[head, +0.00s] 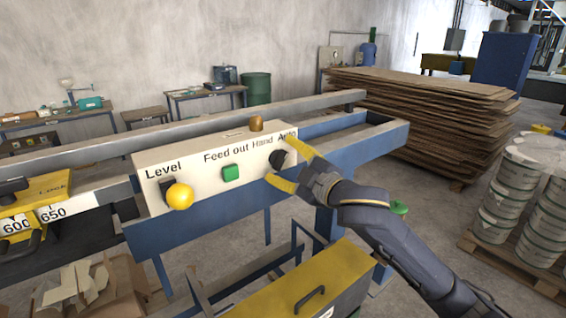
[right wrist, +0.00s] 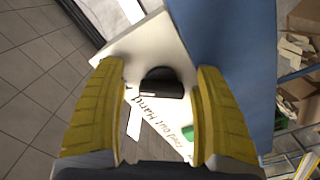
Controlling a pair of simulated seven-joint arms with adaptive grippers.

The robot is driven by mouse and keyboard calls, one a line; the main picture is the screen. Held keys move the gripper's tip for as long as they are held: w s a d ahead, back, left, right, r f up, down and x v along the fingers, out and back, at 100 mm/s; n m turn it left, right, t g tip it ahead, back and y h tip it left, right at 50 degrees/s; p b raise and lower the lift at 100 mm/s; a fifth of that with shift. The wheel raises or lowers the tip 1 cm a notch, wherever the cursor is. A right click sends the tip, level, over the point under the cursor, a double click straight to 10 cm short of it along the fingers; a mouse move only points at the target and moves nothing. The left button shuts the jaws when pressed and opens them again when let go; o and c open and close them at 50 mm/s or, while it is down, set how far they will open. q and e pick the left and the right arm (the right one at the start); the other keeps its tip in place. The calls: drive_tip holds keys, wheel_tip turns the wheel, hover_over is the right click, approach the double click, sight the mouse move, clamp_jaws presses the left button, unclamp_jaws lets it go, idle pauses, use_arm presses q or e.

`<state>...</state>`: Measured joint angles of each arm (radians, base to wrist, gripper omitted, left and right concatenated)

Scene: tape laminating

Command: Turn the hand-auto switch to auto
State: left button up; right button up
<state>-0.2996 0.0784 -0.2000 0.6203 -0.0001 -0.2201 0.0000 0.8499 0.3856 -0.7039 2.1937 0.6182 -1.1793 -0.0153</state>
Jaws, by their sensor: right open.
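The hand-auto switch (head: 277,160) is a black rotary knob on the right end of a white control panel (head: 205,180), under the words "Hand" and "Auto". My right gripper (head: 285,163) has yellow fingers and stands open in front of the knob, one finger above it and one below. In the right wrist view the knob (right wrist: 162,84) lies between the two open fingers (right wrist: 160,105), with a gap on each side. I cannot tell exactly which label the knob points to. My left gripper is not in view.
A blue frame rail (head: 365,148) runs behind. A yellow box (head: 305,285) stands below the arm.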

drive_tip(key=shift+s+a, duration=0.1)
drive_tip(key=shift+a, duration=0.05)
drive_tip(key=v, duration=0.7)
drive_tip(key=shift+s+d, duration=0.15)
drive_tip(key=shift+d, duration=0.1)
